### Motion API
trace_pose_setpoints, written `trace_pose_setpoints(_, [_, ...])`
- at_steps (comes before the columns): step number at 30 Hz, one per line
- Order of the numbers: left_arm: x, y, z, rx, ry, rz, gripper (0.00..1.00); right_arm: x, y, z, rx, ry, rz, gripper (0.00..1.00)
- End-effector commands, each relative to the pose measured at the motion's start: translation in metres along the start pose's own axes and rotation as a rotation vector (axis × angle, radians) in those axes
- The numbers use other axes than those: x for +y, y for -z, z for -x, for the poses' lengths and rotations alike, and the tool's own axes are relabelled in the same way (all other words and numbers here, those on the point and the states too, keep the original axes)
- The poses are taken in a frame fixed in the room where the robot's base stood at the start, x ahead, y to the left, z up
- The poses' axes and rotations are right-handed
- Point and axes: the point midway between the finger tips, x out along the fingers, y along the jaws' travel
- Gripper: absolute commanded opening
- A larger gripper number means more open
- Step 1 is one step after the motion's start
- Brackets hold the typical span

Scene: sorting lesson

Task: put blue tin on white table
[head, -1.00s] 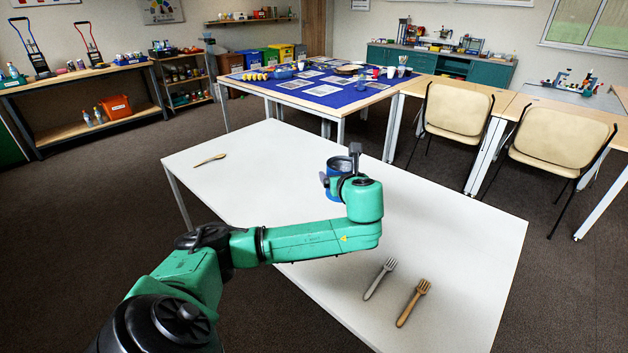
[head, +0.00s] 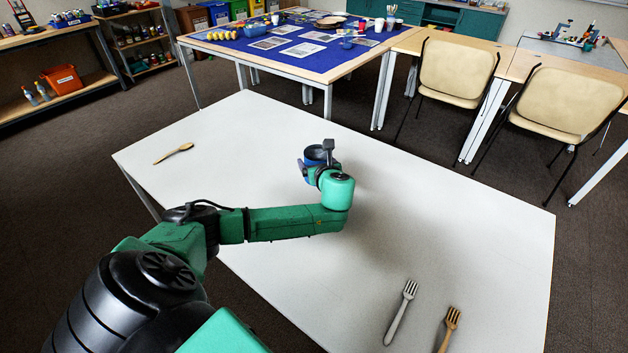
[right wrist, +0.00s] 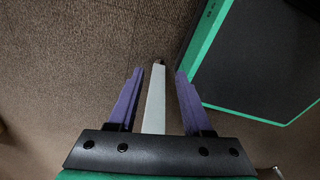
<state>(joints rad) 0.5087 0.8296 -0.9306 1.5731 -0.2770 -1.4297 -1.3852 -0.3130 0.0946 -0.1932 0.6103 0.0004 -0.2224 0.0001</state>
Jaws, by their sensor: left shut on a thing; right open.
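The blue tin (head: 315,154) is in my left gripper (head: 307,168), over the middle of the white table (head: 440,215) in the head view. The gripper is shut on it. The tin looks upright; its lower part is hidden by the gripper and wrist, so I cannot tell whether it touches the table. My right gripper (right wrist: 157,95) shows in the right wrist view with its two purple fingers apart. It is open, over brown carpet, with a pale bar (right wrist: 154,100) showing between the fingers; I cannot tell whether the bar lies farther off.
A wooden spoon (head: 173,153) lies at the white table's left end. A grey fork (head: 402,312) and a wooden fork (head: 450,328) lie at its near right. The table's right part is clear. A table with a blue cloth (head: 232,47) and chairs (head: 455,72) stand behind.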

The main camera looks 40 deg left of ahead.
Motion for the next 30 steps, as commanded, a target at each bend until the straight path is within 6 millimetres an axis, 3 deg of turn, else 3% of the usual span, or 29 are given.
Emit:
trace_pose_setpoints(1, [0.0, 0.014, -0.006, 0.0, -0.003, -0.001, 0.33, -0.001, 0.002, -0.003, 0.004, 0.001, 0.0, 0.5])
trace_pose_setpoints(11, [0.0, 0.068, -0.028, -0.001, 0.0, 0.0, 0.33, -0.016, 0.021, -0.013, 0.037, 0.021, -0.001, 0.5])
trace_pose_setpoints(21, [0.0, 0.073, -0.03, 0.0, 0.0, 0.001, 0.33, -0.014, 0.019, -0.014, 0.033, 0.018, 0.001, 0.5])
trace_pose_setpoints(22, [0.0, 0.072, -0.03, 0.0, 0.0, 0.001, 1.0, -0.013, 0.018, -0.013, 0.032, 0.018, 0.001, 0.5])
trace_pose_setpoints(30, [0.0, 0.07, -0.029, -0.001, 0.0, 0.001, 1.0, -0.009, 0.015, -0.012, 0.027, 0.012, 0.003, 0.5])
